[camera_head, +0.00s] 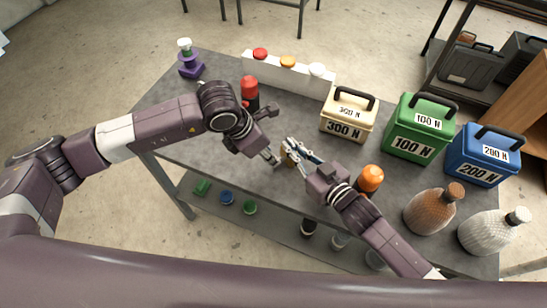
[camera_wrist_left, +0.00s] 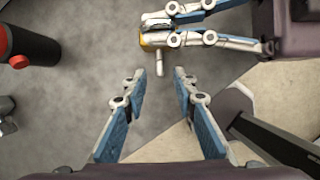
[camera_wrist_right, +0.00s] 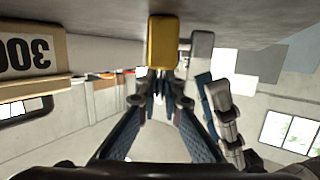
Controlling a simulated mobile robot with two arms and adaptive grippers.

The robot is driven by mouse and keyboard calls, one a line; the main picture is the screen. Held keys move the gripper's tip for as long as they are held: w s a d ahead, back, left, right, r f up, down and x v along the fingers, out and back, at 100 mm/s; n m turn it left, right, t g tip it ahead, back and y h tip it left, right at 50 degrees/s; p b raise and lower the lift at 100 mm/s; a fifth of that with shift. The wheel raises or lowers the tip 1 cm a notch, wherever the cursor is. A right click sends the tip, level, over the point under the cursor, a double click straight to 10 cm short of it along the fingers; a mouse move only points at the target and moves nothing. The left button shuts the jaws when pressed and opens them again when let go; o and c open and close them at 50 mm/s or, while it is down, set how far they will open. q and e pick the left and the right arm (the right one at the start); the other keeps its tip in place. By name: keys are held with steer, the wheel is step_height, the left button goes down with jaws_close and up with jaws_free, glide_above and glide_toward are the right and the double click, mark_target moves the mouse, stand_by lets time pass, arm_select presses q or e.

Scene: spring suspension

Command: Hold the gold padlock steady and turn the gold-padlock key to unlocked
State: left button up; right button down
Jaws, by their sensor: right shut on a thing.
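The gold padlock (camera_head: 286,161) is held above the table by my right gripper (camera_head: 292,150), whose fingers are closed on it. In the right wrist view the padlock (camera_wrist_right: 163,42) shows as a gold block just beyond the fingertips. In the left wrist view a strip of its gold body (camera_wrist_left: 153,40) shows between the right fingers. A small silver key (camera_wrist_left: 160,60) sticks out of the padlock toward my left gripper (camera_wrist_left: 160,78). The left fingers are open, one on each side of the key's line, with a gap to it. Whether the key has turned cannot be told.
A red-topped dark cylinder (camera_head: 249,93) stands behind my left arm. A white button box (camera_head: 288,75) is at the back. Cream (camera_head: 346,118), green (camera_head: 418,127) and blue (camera_head: 482,155) weights stand right; an orange-topped item (camera_head: 370,178) is close to my right arm.

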arm_select(q)
steer(key=shift+x, duration=2.15)
steer(key=shift+c, duration=0.3)
jaws_close()
